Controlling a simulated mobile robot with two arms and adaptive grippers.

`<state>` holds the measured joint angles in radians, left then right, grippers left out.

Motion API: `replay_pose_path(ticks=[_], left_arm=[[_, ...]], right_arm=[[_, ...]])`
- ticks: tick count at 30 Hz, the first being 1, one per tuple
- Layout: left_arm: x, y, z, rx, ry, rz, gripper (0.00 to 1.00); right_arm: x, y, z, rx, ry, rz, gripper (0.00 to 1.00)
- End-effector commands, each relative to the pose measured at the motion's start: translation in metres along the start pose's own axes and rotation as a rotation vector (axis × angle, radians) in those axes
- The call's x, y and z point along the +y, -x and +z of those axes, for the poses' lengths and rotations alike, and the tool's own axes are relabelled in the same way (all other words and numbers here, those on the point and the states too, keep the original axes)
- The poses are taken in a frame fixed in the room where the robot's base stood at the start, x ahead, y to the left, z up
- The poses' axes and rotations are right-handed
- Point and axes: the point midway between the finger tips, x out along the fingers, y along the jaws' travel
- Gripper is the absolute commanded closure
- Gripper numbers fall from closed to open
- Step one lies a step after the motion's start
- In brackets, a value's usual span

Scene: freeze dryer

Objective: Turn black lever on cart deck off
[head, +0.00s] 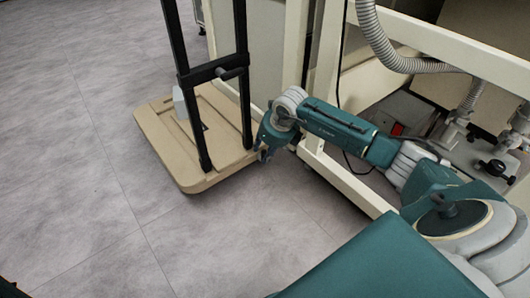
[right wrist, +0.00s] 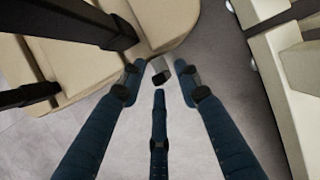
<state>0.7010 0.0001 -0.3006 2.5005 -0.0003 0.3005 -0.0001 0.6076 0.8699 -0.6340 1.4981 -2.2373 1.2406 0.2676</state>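A beige cart deck (head: 165,135) with a black upright frame stands left of centre in the head view. It also fills the upper left of the right wrist view (right wrist: 180,15). A small dark piece (head: 205,127) lies on the deck beside the frame; I cannot tell whether it is the black lever. My right gripper (head: 265,153) points down beside the deck's right edge. In the right wrist view its three blue fingers (right wrist: 158,76) are spread, with a small grey and black part (right wrist: 161,70) visible between their tips; contact is unclear. My left gripper is not recognisable.
A cream-framed machine stand (head: 345,180) is close on the right of my right arm. Inside it are a grey ribbed hose (head: 378,42), a red switch (head: 397,128) and a black knob (head: 497,168). The grey floor (head: 70,200) at left is clear.

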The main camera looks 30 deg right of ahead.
Motion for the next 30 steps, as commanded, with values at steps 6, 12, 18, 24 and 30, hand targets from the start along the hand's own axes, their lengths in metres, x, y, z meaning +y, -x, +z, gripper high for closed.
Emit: replay_pose_path(ticks=[6, 12, 18, 24, 30], left_arm=[[0.000, 0.000, 0.000, 0.000, 0.000, 0.000, 0.16], [0.000, 0.000, 0.000, 0.000, 0.000, 0.000, 0.16], [-0.001, -0.004, 0.002, 0.000, 0.000, 0.000, 0.16], [-0.003, -0.015, 0.005, -0.001, 0.000, 0.000, 0.16], [-0.005, -0.025, 0.009, -0.001, 0.000, 0.000, 0.16]], right_arm=[[0.000, 0.001, 0.000, 0.000, 0.000, 0.000, 0.87], [-0.002, 0.001, 0.001, -0.003, -0.001, -0.003, 1.00], [-0.001, 0.002, 0.002, -0.005, 0.008, -0.024, 1.00], [0.004, 0.004, 0.004, -0.006, 0.041, -0.097, 1.00], [0.013, 0.003, 0.003, -0.005, 0.100, -0.237, 1.00]])
